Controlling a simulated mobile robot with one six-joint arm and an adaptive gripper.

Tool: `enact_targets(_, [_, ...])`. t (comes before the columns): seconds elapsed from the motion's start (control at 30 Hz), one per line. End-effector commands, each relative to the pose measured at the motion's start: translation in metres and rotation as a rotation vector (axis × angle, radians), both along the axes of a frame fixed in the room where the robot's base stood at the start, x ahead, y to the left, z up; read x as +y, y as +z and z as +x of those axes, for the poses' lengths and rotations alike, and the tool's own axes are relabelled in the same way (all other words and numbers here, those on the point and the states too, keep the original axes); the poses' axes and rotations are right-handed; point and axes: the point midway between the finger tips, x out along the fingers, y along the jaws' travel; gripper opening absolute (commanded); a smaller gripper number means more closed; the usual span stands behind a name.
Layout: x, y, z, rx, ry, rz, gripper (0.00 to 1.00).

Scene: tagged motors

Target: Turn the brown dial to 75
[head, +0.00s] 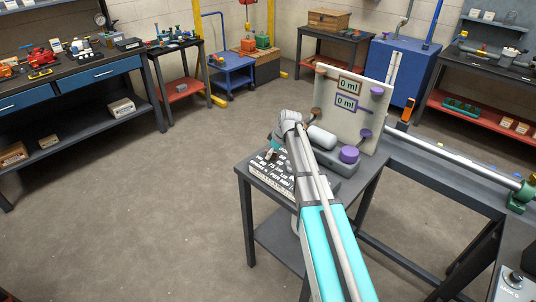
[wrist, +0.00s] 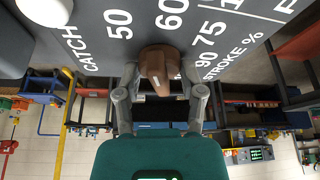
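The brown dial (wrist: 158,66) sits on a grey panel (wrist: 95,15) in the wrist view. White marks 50, 60, 75 and 90 curve around it, with "CATCH" and "STROKE %" beside them; 60 is straight above it and 75 is up and to the right. Its raised grip runs roughly up and down in the picture, but I cannot read its setting exactly. My gripper (wrist: 160,78) has one finger on each side of the dial, apart enough to leave narrow gaps.
An upright board (head: 330,92) with brown and purple "0 ml" displays stands behind the panel. A purple knob (head: 348,154) and a pale cylinder (head: 321,137) are just right of my arm. In the wrist view a round white knob (wrist: 46,8) is at upper left.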

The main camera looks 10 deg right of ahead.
Motion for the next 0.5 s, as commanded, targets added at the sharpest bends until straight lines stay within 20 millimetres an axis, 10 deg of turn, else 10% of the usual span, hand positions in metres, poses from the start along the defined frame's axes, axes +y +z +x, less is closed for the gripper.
enact_targets(0.17, [0.0016,0.0006,0.0005,0.000,0.002,0.002,0.84])
enact_targets(0.5, [0.0027,0.0007,0.0019,-0.003,0.002,0.003,0.85])
